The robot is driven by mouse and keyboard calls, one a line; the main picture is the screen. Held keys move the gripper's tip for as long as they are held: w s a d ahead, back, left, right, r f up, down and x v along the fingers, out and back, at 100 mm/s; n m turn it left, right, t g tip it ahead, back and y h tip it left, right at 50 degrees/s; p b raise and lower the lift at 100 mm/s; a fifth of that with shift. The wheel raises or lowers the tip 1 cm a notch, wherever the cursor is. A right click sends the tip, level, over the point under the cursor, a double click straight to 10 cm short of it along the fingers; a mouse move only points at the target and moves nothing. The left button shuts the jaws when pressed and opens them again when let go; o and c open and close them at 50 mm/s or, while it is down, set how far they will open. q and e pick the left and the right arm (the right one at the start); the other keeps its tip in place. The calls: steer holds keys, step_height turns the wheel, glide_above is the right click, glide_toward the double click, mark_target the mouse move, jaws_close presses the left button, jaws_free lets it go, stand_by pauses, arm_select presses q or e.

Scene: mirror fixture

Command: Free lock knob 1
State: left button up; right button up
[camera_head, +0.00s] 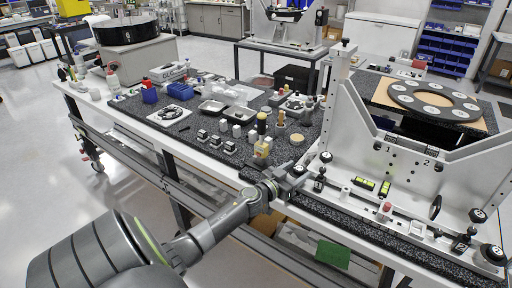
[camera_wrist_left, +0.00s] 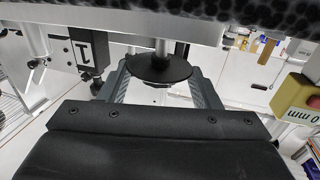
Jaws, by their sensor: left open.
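A round black knob (camera_wrist_left: 158,68) on a pale metal shaft shows in the left wrist view. A black block marked "1" (camera_wrist_left: 82,50) is beside it, so I take it as lock knob 1. My left gripper (camera_head: 292,180) is at the front left end of the mirror fixture (camera_head: 410,165). In the wrist view its two grey fingers stand open, one on each side of the knob. I cannot tell whether either finger touches it. In the head view the gripper hides most of this spot. My right gripper is not in view.
Other black knobs stand along the fixture's front rail, such as the one (camera_head: 492,254) at its right end. A red-topped piece (camera_head: 385,208) and yellow levels (camera_head: 364,183) sit on the base. Small parts crowd the dark granite plate (camera_head: 215,150) to the left.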

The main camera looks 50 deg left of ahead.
arm_select(q)
steer(key=s+b, duration=0.9)
steer(key=s, duration=0.8)
steer(key=shift+a, duration=0.3)
steer(key=shift+s, duration=0.1)
